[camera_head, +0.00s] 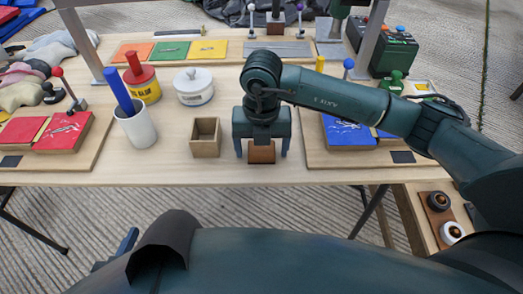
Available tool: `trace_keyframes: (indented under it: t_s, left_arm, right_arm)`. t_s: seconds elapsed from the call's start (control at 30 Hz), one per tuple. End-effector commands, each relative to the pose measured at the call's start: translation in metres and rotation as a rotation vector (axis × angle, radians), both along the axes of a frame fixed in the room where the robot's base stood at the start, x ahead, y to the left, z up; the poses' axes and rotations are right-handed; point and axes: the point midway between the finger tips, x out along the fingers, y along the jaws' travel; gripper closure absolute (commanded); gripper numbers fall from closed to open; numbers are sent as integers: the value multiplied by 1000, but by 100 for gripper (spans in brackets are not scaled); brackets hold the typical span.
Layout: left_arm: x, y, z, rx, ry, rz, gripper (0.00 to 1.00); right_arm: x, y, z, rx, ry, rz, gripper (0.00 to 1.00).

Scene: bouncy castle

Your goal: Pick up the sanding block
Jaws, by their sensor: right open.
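A small reddish-brown block (261,154), which looks like the sanding block, lies near the front edge of the wooden table (340,176). My right gripper (262,151) points down over it. Its two fingers are open, one on each side of the block, with a visible gap on both sides. The gripper's palm hides the block's far part, and I cannot tell how high the fingertips are above the table. My left gripper cannot be made out in this view.
An open wooden box (205,149) stands just left of the right gripper. Left of it are a white cup (137,129) with a blue stick, a white pot (194,90) and a red-lidded yellow tin (143,88). A board with blue pads (346,132) lies to the right.

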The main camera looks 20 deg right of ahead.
Motion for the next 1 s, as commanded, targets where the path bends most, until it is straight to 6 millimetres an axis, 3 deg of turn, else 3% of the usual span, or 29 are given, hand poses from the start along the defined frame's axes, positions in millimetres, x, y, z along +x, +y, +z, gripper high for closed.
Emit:
trace_keyframes:
  t_s: [0.2, 0.8, 1.0]
  left_arm:
    - [-3, 1, -1, 1, 7, 2, 64]
    - [-3, 1, -1, 2, 8, 2, 64]
    - [-1, 1, 0, 3, 3, 2, 64]
  right_arm:
    - [0, 0, -2, 1, -2, 1, 20]
    - [0, 1, -1, 1, -2, 1, 68]
    - [0, 1, 0, 1, -2, 1, 68]
